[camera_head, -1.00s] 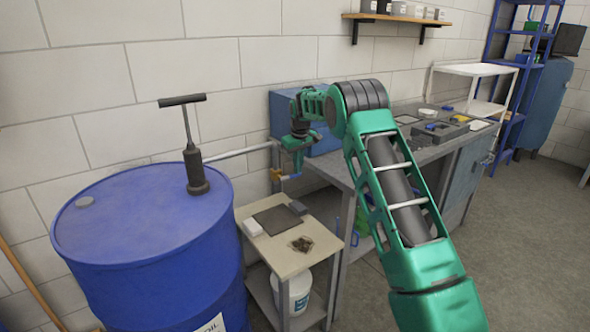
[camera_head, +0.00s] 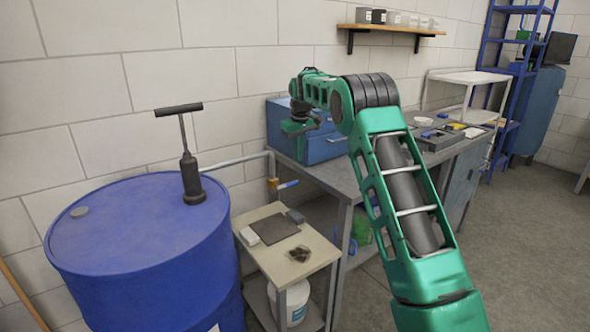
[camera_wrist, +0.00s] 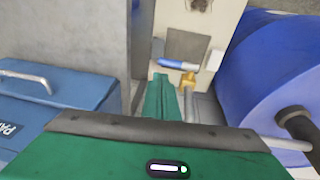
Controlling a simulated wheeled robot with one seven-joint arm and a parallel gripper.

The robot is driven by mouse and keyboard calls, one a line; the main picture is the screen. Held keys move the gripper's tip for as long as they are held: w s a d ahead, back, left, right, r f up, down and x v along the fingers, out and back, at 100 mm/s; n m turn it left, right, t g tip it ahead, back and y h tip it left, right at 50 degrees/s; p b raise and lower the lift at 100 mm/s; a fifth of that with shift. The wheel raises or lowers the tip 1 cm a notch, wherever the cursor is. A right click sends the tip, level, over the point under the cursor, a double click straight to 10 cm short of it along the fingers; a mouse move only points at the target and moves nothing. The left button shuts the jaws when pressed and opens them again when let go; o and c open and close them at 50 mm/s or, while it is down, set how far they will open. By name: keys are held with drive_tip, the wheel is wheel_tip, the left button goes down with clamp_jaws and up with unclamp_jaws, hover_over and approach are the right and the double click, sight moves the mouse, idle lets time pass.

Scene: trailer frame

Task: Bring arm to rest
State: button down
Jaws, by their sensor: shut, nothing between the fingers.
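My green arm reaches from the lower right toward the workbench in the head view. My gripper (camera_head: 298,128) hangs at the arm's far end, in front of the blue toolbox (camera_head: 318,138) and above the small side table (camera_head: 258,262). In the wrist view its green fingers (camera_wrist: 162,92) are together, with nothing visible between them. Below it is a pipe with a brass valve (camera_head: 274,184) and a blue handle (camera_head: 288,184). In the wrist view the blue handle (camera_wrist: 178,65) appears just beyond the fingertips. I cannot judge the exact gap.
A blue oil drum (camera_head: 140,235) with a hand pump (camera_head: 191,170) stands at the left. The grey workbench (camera_head: 345,178) runs behind my arm, with trays (camera_head: 440,137) on it. A wall shelf (camera_head: 390,28) is above. Open floor (camera_head: 525,240) lies at the right.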

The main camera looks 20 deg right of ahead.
drive_tip(key=shift+d+v, duration=0.15)
drive_tip(key=shift+v, duration=0.9)
drive_tip(key=shift+d+v, duration=0.1)
drive_tip(key=shift+v, duration=0.95)
drive_tip(key=s+d+r+m, duration=0.2)
drive_tip(key=s, duration=0.9)
drive_tip(key=s+d+r+m+g, duration=0.1)
drive_tip(key=s+d+m, duration=0.1)
drive_tip(key=s, duration=0.8)
drive_tip(key=s+d+r+m, duration=0.1)
drive_tip(key=s+d+r, duration=0.1)
drive_tip(key=s, duration=0.9)
drive_tip(key=s+a+f+m, duration=0.1)
drive_tip(key=s+f, duration=0.2)
drive_tip(key=s, duration=0.7)
drive_tip(key=s+a+f+m+g, duration=0.1)
drive_tip(key=s+f, duration=0.3)
drive_tip(key=s, duration=0.6)
drive_tip(key=s+a+f+m, duration=0.2)
drive_tip(key=s+f, duration=0.1)
drive_tip(key=s, duration=0.7)
drive_tip(key=shift+s+f+y, duration=0.2)
drive_tip(key=shift+f+y, duration=0.1)
